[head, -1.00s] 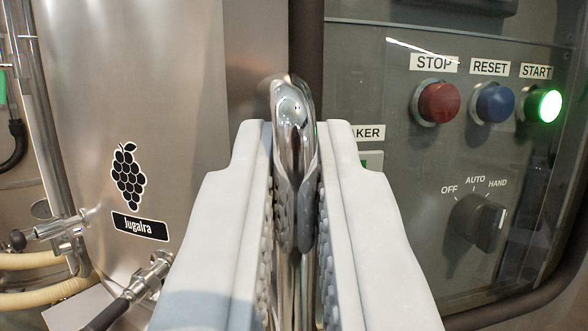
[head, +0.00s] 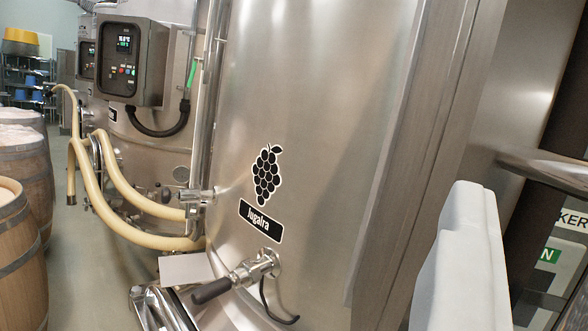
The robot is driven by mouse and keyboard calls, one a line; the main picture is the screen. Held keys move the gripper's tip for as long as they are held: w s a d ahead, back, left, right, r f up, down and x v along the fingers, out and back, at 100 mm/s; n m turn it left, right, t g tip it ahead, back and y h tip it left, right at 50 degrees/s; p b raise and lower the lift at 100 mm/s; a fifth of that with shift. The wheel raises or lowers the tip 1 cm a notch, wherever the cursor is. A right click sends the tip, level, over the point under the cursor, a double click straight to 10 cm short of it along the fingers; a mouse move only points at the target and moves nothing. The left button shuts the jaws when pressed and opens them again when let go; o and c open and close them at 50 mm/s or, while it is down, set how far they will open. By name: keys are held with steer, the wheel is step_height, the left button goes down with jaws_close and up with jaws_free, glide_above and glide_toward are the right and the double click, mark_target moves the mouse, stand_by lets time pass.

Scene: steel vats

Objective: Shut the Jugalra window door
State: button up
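The steel vat (head: 320,110) marked with a grape badge and the name Jugalra (head: 261,221) fills the middle of the view. A chrome handle (head: 555,170) runs in at the right edge, cut off by the frame. Behind it, a sliver of the grey control panel shows a cut-off label ending in KER (head: 573,221) and a green sign. No window door can be made out as a whole. One pale finger of my gripper (head: 468,255) stands at the lower right, left of the handle. The other finger is out of view, so its opening and any grip are hidden.
A tap (head: 240,276) with a dark handle sticks out low on the vat. Beige hoses (head: 130,225) and a grey control box (head: 132,60) are at the left. Wooden barrels (head: 20,235) stand at the far left. Some open floor lies between barrels and hoses.

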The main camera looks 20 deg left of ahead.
steer(key=shift+s, duration=0.1)
steer(key=v, duration=1.7)
stand_by(0.6)
steer(key=s+d+f+n+g+y, duration=0.15)
steer(key=d+f, duration=0.35)
steer(key=d, duration=0.5)
steer(key=d+f+n+g, duration=0.15)
steer(key=d+f, duration=0.25)
steer(key=d, duration=0.5)
steer(key=d+f+g, duration=0.2)
steer(key=d+f, duration=0.3)
steer(key=d, duration=0.5)
steer(key=s+d+f+m, duration=0.2)
steer(key=s+d+f, duration=1.9)
steer(key=s+f, duration=0.3)
step_height(320, 180, down, 2)
steer(key=shift+d, duration=0.2)
